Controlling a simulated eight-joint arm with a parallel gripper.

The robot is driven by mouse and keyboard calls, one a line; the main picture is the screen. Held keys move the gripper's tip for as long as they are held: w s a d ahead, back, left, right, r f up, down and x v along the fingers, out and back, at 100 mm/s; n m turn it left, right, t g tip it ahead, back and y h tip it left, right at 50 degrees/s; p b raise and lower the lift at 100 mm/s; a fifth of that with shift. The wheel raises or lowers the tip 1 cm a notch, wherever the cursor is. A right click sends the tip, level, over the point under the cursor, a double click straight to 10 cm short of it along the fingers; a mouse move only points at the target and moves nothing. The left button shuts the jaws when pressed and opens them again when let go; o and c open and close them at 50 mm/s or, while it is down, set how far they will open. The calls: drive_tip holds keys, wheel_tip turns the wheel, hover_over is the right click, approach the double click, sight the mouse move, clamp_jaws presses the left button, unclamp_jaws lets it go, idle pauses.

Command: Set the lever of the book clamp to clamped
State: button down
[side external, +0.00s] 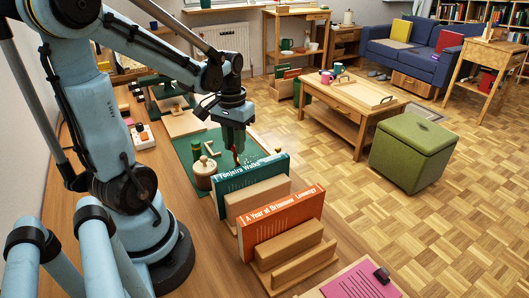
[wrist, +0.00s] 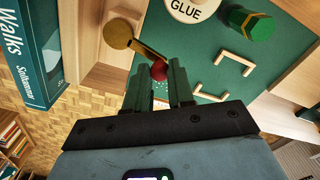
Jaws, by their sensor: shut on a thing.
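The book clamp's lever (wrist: 138,49) is a brass arm in the wrist view, running from a round pivot on a pale wooden block (wrist: 93,70) down and right to a red ball knob (wrist: 159,71). My gripper (wrist: 159,78) has dark green fingers either side of the knob and is shut on it. In the side external view my gripper (side external: 235,150) points down behind the teal book (side external: 250,172), with a little red at its tips. The lever's brass arm is hard to make out there.
An orange book (side external: 282,222) stands between wooden blocks in front. A green mat (wrist: 200,55) holds a glue pot (wrist: 190,8), a green bottle (wrist: 250,24) and small wooden brackets (wrist: 234,62). A pink sheet (side external: 360,282) lies at the bench's near end.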

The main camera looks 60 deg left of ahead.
drive_tip(key=c, duration=1.3)
unclamp_jaws()
drive_tip(key=shift+o, duration=0.2)
wheel_tip(320, 180, up, 12)
drive_tip(key=w+d+f+m+t, duration=0.1)
drive_tip(key=d+f+m+t, duration=0.1)
drive_tip(key=d, duration=0.3)
drive_tip(key=w+d+f+m+t, duration=0.1)
drive_tip(key=d+f+m+t, duration=0.1)
drive_tip(key=d, duration=0.3)
drive_tip(key=w+d+f+m+t, duration=0.1)
drive_tip(key=d+f+t, duration=0.1)
drive_tip(key=d, duration=0.3)
drive_tip(key=shift+w+m+t, duration=0.25)
drive_tip(key=shift+m+t, duration=0.05)
drive_tip(key=shift+m, duration=0.1)
drive_tip(key=shift+d+f+t, duration=0.15)
drive_tip(key=shift+d+t, duration=0.15)
drive_tip(key=shift+d, duration=0.25)
